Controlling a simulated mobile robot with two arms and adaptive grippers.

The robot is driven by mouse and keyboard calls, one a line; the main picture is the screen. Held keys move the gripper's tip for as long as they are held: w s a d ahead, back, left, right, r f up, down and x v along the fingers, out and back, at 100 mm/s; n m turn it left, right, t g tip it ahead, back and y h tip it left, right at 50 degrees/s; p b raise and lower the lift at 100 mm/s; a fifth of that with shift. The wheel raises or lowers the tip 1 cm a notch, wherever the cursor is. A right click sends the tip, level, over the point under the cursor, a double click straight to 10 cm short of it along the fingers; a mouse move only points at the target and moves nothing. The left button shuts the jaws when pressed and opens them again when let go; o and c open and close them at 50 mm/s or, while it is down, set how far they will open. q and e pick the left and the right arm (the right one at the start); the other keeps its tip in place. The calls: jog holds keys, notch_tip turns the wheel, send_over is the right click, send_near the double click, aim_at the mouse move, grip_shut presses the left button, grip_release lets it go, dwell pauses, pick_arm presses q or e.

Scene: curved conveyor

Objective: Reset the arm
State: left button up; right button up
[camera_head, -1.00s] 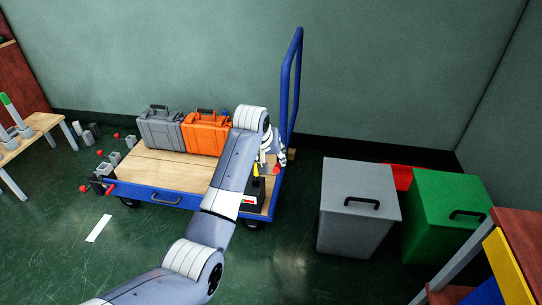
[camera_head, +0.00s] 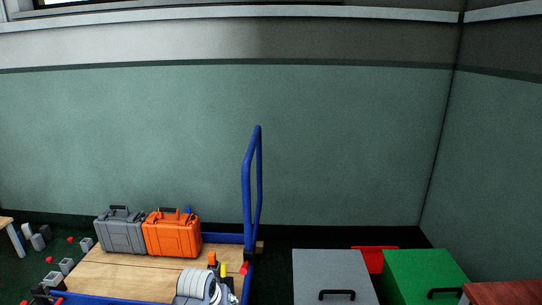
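One of my arms, apparently the left, shows only as a grey-white link (camera_head: 193,284) at the bottom edge, in front of the cart's right end. White and dark wrist parts show just right of this link. Its fingers cannot be made out, so I cannot tell whether that gripper is open, shut or holding anything. My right gripper is out of view.
A blue-framed cart with a wooden deck (camera_head: 125,278) and an upright blue handle (camera_head: 248,190) carries a grey case (camera_head: 121,235) and an orange case (camera_head: 172,239). Small orange and yellow items (camera_head: 223,270) stand near the link. Grey (camera_head: 332,272) and green (camera_head: 425,272) bins stand right.

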jog(key=s+f+g+p, duration=0.1)
jog(key=s+f+p, duration=0.65)
jog(key=p, duration=0.35)
pick_arm(q)
jog(key=s+a+f+m+g+p, duration=0.1)
jog(key=s+f, duration=0.7)
jog(key=s, duration=1)
jog(key=s+a+f+m+g+p, duration=0.1)
jog(key=s+a+f+p, duration=0.3)
jog(key=s+f, duration=0.5)
jog(key=s+a+f+m+g+y+p, duration=0.1)
jog(key=s+f, duration=0.8)
jog(key=s, duration=1.9)
jog(key=a+g+p, duration=0.1)
jog(key=a+p, duration=0.1)
jog(key=a, duration=0.1)
jog(key=shift+a, duration=0.35)
pick_arm(e)
jog(key=s+d+f+g, duration=0.1)
jog(key=s+d+f, duration=0.2)
jog(key=s, duration=0.9)
jog(key=shift+s+d, duration=0.2)
jog(key=shift+s, duration=0.15)
